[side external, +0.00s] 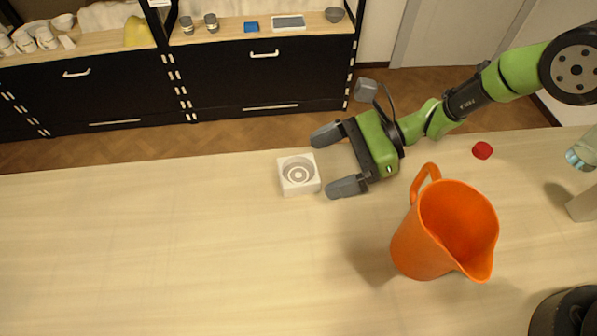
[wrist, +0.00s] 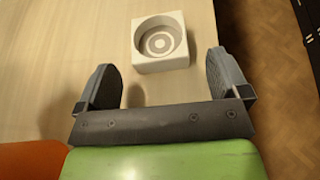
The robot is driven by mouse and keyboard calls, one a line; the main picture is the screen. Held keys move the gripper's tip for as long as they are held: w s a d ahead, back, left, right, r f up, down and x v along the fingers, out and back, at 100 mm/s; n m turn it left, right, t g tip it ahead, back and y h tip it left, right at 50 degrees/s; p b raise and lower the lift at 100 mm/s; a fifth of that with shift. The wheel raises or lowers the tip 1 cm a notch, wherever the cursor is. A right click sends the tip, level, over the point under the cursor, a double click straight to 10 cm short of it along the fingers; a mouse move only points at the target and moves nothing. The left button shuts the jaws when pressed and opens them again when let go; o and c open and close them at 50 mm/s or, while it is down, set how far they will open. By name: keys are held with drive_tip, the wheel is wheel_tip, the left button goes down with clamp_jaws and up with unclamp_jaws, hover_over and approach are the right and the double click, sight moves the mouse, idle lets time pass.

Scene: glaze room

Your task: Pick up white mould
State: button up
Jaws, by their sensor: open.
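The white mould (side external: 299,187) is a square block with a round, ringed hollow in its top. It sits on the pale wooden table near the far edge. In the wrist view the white mould (wrist: 160,62) lies ahead of the fingers, between their lines. My gripper (side external: 333,162) is open and empty, just right of the mould in the side view, its two fingers pointing toward it. Both fingers of my gripper (wrist: 165,85) also show in the wrist view, spread wider than the mould. They appear apart from it.
A large orange jug (side external: 420,248) stands on the table near my gripper. A red piece (side external: 482,150) lies toward the back right. The table's left side is clear. Beyond the far edge are floor and black cabinets (side external: 265,75) with small items on top.

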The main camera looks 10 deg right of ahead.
sight(298, 175)
drive_tip(key=shift+x, duration=1.1)
drive_tip(key=c, duration=1)
